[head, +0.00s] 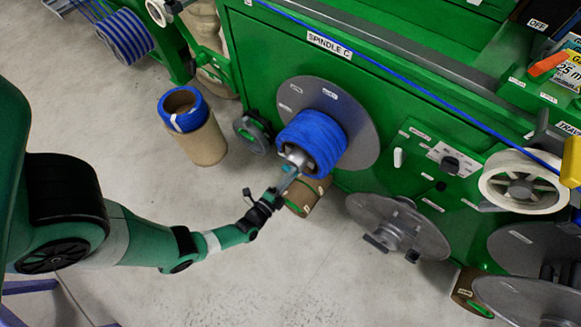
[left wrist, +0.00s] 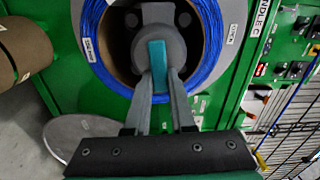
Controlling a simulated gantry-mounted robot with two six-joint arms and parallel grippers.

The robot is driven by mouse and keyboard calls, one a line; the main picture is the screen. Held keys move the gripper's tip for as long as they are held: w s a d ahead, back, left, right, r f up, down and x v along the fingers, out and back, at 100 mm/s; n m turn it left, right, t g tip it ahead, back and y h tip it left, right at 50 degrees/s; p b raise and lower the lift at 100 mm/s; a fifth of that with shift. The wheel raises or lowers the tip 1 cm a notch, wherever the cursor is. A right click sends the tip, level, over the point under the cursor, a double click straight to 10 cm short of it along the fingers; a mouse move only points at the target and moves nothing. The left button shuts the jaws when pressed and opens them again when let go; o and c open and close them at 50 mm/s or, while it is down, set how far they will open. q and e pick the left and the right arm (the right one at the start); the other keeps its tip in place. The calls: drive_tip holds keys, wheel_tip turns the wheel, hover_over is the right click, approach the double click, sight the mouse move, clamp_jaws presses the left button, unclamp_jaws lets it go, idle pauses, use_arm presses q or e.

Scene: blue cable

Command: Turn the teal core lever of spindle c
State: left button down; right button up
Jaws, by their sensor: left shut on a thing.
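The spindle labelled SPINDLE C carries a blue cable coil (head: 313,139) in front of a round grey flange (head: 356,125) on the green machine. In the left wrist view the blue coil (left wrist: 95,20) surrounds a brown core ring, with a grey hub (left wrist: 172,50) in its middle. The teal core lever (left wrist: 158,68) stands out at the hub's centre. My left gripper (head: 287,174) reaches it from the front. In the left wrist view the left gripper's fingers (left wrist: 160,95) are shut on the teal lever. My right gripper is not in view.
A cardboard drum with a blue coil (head: 184,110) stands on the floor left of the spindle. Grey discs (head: 398,227) and a white reel (head: 523,181) project from the machine at the right. A brown box (head: 305,196) lies below the spindle. The floor at lower middle is clear.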

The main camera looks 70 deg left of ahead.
use_arm(q)
drive_tip(key=shift+f+m, duration=0.15)
drive_tip(key=shift+m, duration=0.35)
drive_tip(key=c, duration=0.8)
unclamp_jaws()
drive_tip(key=shift+o, duration=0.2)
drive_tip(key=p+v, duration=0.2)
drive_tip(key=v, duration=0.9)
drive_tip(key=shift+s+p, duration=0.35)
drive_tip(key=shift+p, duration=0.05)
drive_tip(key=shift+d, duration=0.15)
